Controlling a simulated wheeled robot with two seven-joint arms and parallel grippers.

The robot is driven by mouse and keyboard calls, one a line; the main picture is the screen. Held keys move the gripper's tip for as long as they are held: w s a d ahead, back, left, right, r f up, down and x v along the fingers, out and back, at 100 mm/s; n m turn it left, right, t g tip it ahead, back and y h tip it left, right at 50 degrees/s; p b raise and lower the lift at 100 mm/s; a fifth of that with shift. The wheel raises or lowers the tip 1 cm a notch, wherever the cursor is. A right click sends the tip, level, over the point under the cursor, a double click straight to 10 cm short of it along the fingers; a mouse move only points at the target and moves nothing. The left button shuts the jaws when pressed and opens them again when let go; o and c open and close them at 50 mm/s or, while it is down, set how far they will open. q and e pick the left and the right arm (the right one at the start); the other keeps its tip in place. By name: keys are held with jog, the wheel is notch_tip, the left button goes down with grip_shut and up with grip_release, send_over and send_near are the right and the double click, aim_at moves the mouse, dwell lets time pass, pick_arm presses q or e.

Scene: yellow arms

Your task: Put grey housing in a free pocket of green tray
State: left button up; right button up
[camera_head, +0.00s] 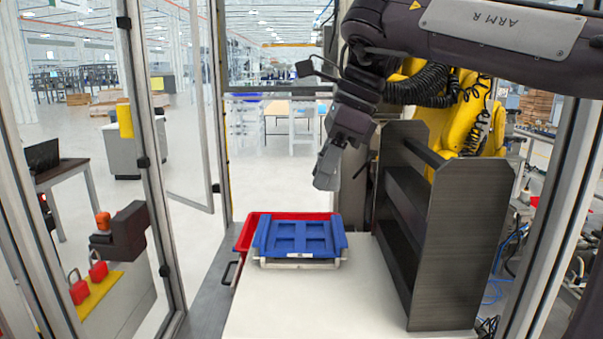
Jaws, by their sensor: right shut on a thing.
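My right gripper (328,172) hangs from the dark arm at the top right, pointing down. It is shut on a grey piece, which I take as the grey housing; at this size I cannot clearly part it from the grey fingers. The gripper is in the air, above and a little right of a blue tray (297,253). No green tray is in view. My left gripper is not in view.
A red crate (243,238) shows behind and left of the blue tray. A tall dark metal rack (455,255) stands close on the right of the white table (325,310). The table's front is clear. Framed glass panels stand at the left and right.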

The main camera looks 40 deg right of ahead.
jog(key=shift+r, duration=0.2)
notch_tip(320, 180, down, 28)
jog(key=b, duration=0.9)
jog(key=shift+r, duration=0.25)
jog(key=shift+r, duration=0.1)
